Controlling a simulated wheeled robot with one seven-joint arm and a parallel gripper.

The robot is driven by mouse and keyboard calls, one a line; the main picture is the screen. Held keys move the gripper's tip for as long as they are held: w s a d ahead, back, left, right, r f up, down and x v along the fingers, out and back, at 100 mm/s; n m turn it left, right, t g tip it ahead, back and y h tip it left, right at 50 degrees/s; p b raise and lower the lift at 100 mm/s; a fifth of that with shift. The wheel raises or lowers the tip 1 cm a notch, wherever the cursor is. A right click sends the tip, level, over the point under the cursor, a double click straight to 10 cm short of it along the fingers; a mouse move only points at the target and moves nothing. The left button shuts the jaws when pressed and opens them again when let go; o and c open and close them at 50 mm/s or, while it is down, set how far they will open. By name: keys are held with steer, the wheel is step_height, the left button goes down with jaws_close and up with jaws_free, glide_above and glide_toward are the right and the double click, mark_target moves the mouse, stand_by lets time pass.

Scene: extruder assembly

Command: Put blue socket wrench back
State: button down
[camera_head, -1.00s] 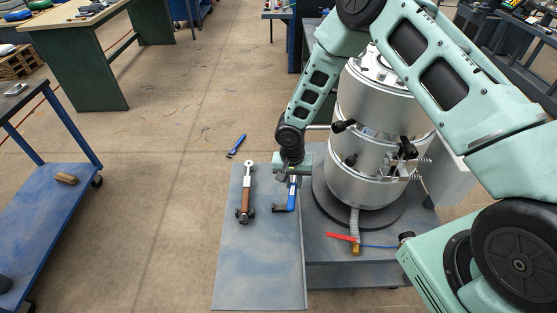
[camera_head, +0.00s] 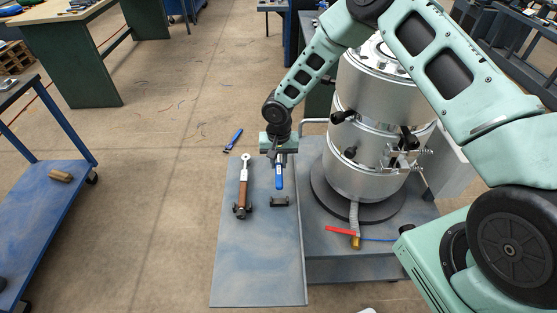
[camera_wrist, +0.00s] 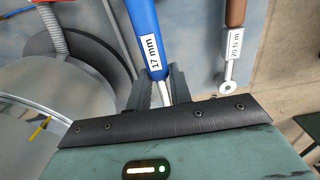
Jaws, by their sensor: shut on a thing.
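The blue socket wrench (camera_head: 279,178) is in my gripper (camera_head: 279,152), its handle pointing down the picture toward the black holder (camera_head: 279,201) on the grey side shelf (camera_head: 258,265). In the wrist view my gripper (camera_wrist: 160,90) is shut on the wrench's metal shank, and the blue handle (camera_wrist: 143,25) carries a "17 mm" label. The handle's lower end is just short of the holder in the head view; I cannot tell its height above the shelf. The wrench's head is hidden by the gripper.
A brown-handled torque wrench (camera_head: 243,187) lies in its own holder to the left; its ring end (camera_wrist: 228,87) is close by in the wrist view. The silver cylinder (camera_head: 365,170) stands to the right. A blue tool (camera_head: 234,139) lies on the floor beyond the shelf.

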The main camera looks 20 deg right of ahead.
steer(key=shift+f+b, duration=1.7)
steer(key=shift+f, duration=0.75)
steer(key=shift+f+b, duration=0.85)
steer(key=shift+f, duration=0.2)
steer(key=c, duration=1.2)
jaws_free()
